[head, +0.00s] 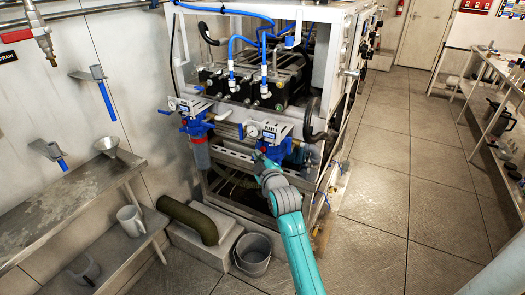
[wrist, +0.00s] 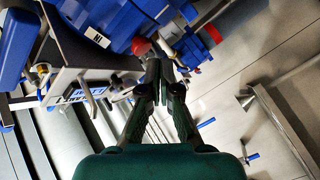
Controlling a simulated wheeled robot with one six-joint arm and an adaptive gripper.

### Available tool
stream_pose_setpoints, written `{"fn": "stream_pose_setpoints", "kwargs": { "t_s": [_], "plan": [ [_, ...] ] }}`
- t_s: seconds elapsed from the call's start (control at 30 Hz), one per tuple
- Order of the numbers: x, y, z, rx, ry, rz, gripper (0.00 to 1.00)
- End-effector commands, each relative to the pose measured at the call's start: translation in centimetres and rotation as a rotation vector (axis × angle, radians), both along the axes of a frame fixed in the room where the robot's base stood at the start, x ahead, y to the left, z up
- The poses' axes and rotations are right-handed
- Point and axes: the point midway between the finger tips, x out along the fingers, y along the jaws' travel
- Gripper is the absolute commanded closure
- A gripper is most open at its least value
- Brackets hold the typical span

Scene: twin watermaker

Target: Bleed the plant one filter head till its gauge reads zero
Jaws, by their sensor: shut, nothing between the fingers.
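In the head view, two blue filter heads hang on the front of the white plant frame. The right one (head: 275,147) sits under a white plate lettered like "PLANT 1", with a round gauge (head: 252,131); its needle is too small to read. The left one (head: 195,124) also has a gauge (head: 172,104). My gripper (head: 257,156) is at the lower left of the right head. In the wrist view my gripper (wrist: 160,68) is shut and empty, its tips close to a red knob (wrist: 140,46) on a blue head; I cannot tell whether they touch.
A grey bucket (head: 253,254) stands on the floor below, beside a dark green cylinder (head: 190,218). The tiled floor to the right is clear.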

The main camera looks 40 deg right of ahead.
Motion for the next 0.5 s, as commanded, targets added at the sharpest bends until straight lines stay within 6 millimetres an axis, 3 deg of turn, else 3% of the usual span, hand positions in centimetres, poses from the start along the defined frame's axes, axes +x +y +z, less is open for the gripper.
{"fn": "stream_pose_setpoints", "kwargs": {
  "t_s": [0.5],
  "plan": [
    [-1.3,3.8,-0.1,0.000,0.002,0.001,1.00]
  ]
}}
